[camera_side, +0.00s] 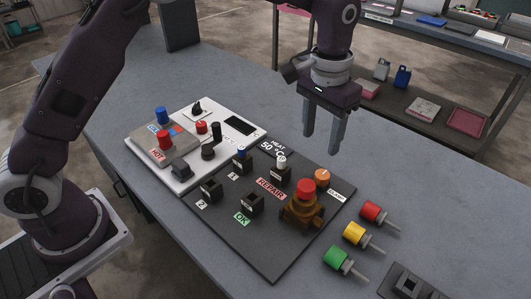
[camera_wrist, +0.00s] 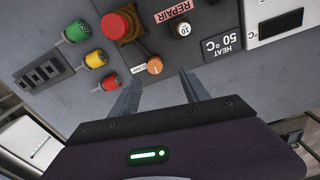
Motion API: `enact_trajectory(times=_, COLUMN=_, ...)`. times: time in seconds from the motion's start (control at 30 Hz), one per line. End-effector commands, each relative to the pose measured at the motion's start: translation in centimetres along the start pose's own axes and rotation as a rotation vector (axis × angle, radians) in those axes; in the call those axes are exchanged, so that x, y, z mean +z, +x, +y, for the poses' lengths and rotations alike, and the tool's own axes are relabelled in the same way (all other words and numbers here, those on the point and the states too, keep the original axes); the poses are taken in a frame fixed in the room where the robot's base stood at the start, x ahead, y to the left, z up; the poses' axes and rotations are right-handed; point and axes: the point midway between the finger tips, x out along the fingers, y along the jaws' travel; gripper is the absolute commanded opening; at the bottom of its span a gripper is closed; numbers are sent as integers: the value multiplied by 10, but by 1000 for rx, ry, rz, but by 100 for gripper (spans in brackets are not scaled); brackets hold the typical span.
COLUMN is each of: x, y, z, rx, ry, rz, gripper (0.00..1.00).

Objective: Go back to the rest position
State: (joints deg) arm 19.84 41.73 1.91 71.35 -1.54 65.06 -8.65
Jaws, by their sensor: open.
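My gripper (camera_side: 324,135) hangs above the grey table (camera_side: 400,165), to the right of the white panel and behind the dark board in the side view. Its two fingers point down and stand apart, with nothing between them. In the wrist view my gripper (camera_wrist: 160,90) also shows spread fingers, with bare table between them. The orange knob (camera_wrist: 155,66) lies just beyond the fingertips there.
The dark board (camera_side: 268,262) carries a red button (camera_side: 306,188) on a brown housing and several switches. The white panel (camera_side: 181,183) holds knobs and a display. Red (camera_side: 371,211), yellow (camera_side: 355,233) and green (camera_side: 337,257) pieces lie at the right. A shelf (camera_side: 440,90) stands behind.

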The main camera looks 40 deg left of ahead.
Motion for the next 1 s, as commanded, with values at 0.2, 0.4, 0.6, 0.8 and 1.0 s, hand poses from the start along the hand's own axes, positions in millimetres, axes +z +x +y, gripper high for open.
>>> enact_trajectory(times=0.2, x=101, y=-127, z=-66, rx=17, ry=-71, rz=182, gripper=54)
enact_trajectory(times=0.4, x=232, y=-156, z=-98, rx=-8, ry=-122, rz=349, gripper=54)
enact_trajectory(times=0.6, x=305, y=-131, z=-105, rx=-42, ry=-151, rz=446, gripper=54)
enact_trajectory(times=0.8, x=308, y=-129, z=-105, rx=-44, ry=-152, rz=450, gripper=54)
enact_trajectory(times=1.0, x=308, y=-129, z=-105, rx=-44, ry=-152, rz=450, gripper=54)
